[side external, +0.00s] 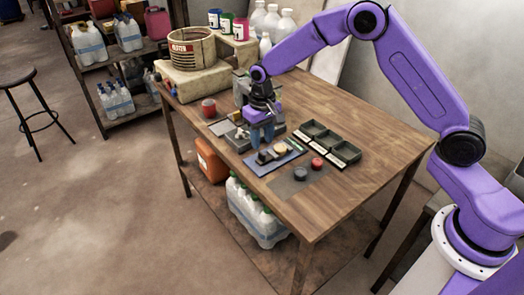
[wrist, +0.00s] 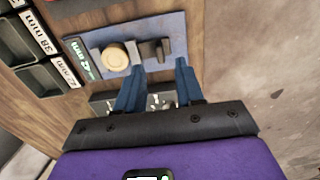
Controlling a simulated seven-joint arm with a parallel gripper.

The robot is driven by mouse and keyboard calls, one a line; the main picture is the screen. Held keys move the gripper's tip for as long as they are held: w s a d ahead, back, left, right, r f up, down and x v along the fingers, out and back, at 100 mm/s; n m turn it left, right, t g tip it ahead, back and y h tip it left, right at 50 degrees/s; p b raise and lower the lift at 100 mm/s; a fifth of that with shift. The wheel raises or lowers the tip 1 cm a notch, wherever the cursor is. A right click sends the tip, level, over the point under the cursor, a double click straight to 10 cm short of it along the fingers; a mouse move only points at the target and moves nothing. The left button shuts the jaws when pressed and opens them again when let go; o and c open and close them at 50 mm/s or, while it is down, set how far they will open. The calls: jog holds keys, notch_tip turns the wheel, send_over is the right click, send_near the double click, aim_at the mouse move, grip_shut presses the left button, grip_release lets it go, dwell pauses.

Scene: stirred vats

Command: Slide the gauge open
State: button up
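A blue mat (side external: 272,156) lies on the wooden table and shows in the wrist view as a blue-grey panel (wrist: 178,28). On it are a small dark upright piece (wrist: 156,50), a round tan disc (wrist: 117,57) and a green-and-white reading strip (wrist: 84,58). I take the dark piece and strip as the gauge, but cannot tell its full shape. My gripper (side external: 262,138) is over the mat's back-left side. In the wrist view its blue fingers (wrist: 163,65) are apart with nothing gripped, and the dark piece shows just beyond their tips. Contact cannot be told.
Black compartment trays (side external: 330,143) with millimetre labels stand right of the mat. A grey mat (side external: 295,187) with a dark disc and a red disc lies in front. A red pot (side external: 208,107) and a drum (side external: 192,48) stand behind. The table's front right is clear.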

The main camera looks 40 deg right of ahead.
aim_at(262, 153)
jog(key=shift+f, duration=2.75)
jog(key=shift+c, duration=0.3)
grip_shut()
jog(key=shift+r, duration=0.1)
